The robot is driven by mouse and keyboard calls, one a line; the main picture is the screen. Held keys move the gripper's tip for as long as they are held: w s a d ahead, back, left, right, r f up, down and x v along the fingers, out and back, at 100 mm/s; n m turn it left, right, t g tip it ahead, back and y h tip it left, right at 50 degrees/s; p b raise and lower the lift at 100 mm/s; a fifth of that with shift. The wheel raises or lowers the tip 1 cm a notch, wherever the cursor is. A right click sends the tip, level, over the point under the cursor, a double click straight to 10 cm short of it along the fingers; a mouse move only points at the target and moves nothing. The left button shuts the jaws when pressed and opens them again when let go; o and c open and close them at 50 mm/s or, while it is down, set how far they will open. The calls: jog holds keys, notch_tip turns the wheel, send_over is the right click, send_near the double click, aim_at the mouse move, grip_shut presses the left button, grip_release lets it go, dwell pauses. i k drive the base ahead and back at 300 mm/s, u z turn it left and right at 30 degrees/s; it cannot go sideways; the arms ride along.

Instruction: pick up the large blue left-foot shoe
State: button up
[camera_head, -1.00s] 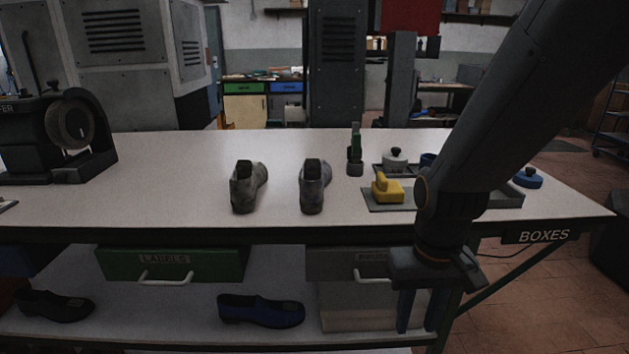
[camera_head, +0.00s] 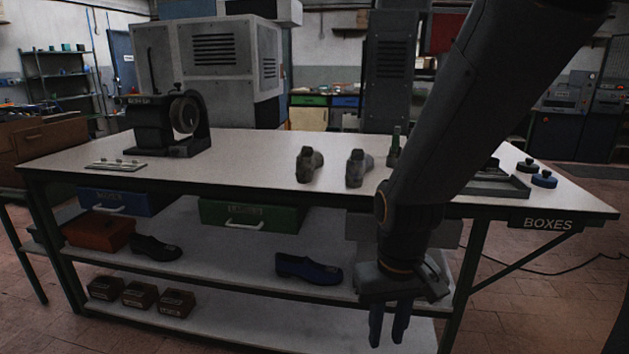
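A blue shoe (camera_head: 308,269) lies on the middle shelf under the workbench, its toe to the right. I cannot tell its size or which foot it is for. A black shoe (camera_head: 156,247) lies on the same shelf farther left. My gripper (camera_head: 388,328) hangs at the bench's front, to the right of the blue shoe and lower in the picture. Its two fingers point down with a narrow gap between them, and I see nothing held there.
Two grey shoe shapes (camera_head: 309,165) stand on the workbench top (camera_head: 250,172). A green drawer (camera_head: 250,215) and a blue drawer (camera_head: 128,202) hang under the top, above the shelf. Small brown boxes (camera_head: 140,295) sit on the bottom shelf. A bench leg (camera_head: 462,285) stands right of my gripper.

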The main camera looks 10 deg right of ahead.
aim_at(359, 160)
jog(key=u, duration=0.25)
jog(key=k, duration=0.4)
jog(key=z, duration=0.75)
jog(key=i, duration=1.25)
jog(key=u, duration=0.85)
jog(key=i, duration=0.6)
jog(key=u, duration=0.65)
